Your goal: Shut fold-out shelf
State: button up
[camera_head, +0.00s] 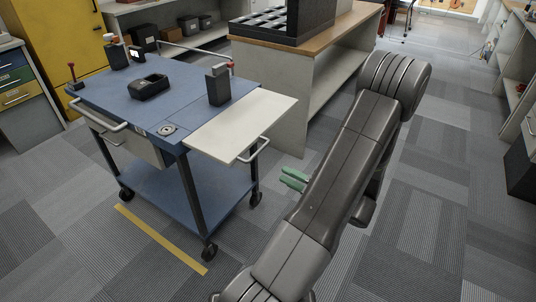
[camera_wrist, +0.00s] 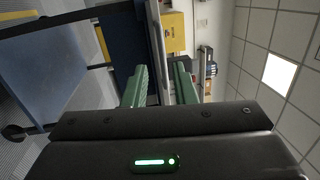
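The fold-out shelf (camera_head: 240,124) is a pale cream panel on the right side of the blue cart (camera_head: 137,72). It stands out roughly level with the cart top. In the wrist view my gripper (camera_wrist: 160,84) is open, with nothing seen held. That view is turned sideways; a pale bar beyond the gap between the fingers looks like the shelf's edge or handle.
A black tray (camera_head: 148,87) and a dark upright device (camera_head: 218,85) stand on the cart top. A workbench (camera_head: 300,75) is behind the shelf. A yellow cabinet (camera_head: 62,40) is at the far left.

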aim_at(258, 152)
jog(key=shift+t, duration=0.7)
jog(key=x, duration=0.4)
jog(key=w+x, duration=0.1)
jog(key=x, duration=0.3)
jog(key=w+d+p+x, duration=0.1)
jog(key=x, duration=0.3)
jog(key=shift+w+a+f, duration=0.1)
jog(key=shift+f, duration=0.2)
grip_shut()
